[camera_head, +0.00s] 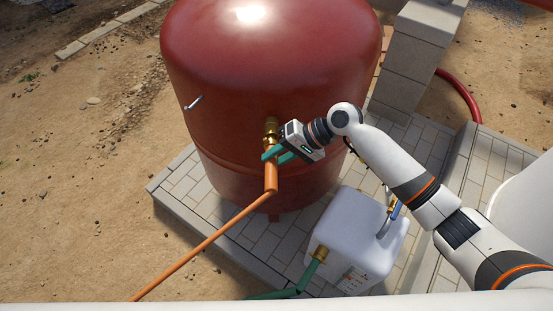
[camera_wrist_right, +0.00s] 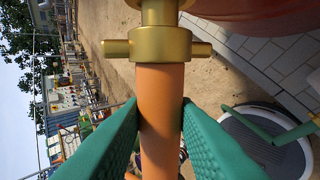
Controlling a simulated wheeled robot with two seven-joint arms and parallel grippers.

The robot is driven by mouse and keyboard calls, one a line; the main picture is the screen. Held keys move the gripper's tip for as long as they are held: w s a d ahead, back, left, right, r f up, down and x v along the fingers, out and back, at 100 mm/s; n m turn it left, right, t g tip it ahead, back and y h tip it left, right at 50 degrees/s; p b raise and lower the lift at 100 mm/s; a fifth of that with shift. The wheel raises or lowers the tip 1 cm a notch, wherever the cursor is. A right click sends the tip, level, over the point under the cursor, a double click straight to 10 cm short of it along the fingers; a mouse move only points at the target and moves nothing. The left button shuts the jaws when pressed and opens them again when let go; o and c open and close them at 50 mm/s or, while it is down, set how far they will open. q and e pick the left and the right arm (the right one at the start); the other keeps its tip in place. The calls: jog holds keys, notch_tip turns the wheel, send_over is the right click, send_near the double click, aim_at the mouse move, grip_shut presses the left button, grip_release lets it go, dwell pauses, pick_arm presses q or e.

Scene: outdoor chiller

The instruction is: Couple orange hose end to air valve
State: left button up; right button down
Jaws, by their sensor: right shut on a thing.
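The orange hose end (camera_head: 271,176) is upright against the front of the red tank (camera_head: 240,75), directly below the brass air valve (camera_head: 271,133). My right gripper (camera_head: 274,156) has its green fingers shut around the hose end. In the right wrist view, the orange hose end (camera_wrist_right: 160,105) stands between the green fingers (camera_wrist_right: 160,135). Its top meets a brass collar with side lugs (camera_wrist_right: 157,49); I see no gap there, but cannot tell whether it is locked. My left gripper is not in view.
A white box (camera_head: 355,240) with a brass fitting and green hose stands on the paving right of the tank. A grey block pillar (camera_head: 412,60) is behind my right arm. The orange hose runs down left over open sandy ground.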

jog(key=shift+w, duration=0.2)
dwell(0.4)
jog(key=shift+w, duration=0.6)
jog(key=c, duration=0.6)
grip_release()
jog(key=shift+r, duration=0.1)
jog(key=p+v, duration=0.4)
jog(key=v, duration=0.3)
jog(key=shift+s+p, duration=0.1)
jog(key=shift+p, duration=0.2)
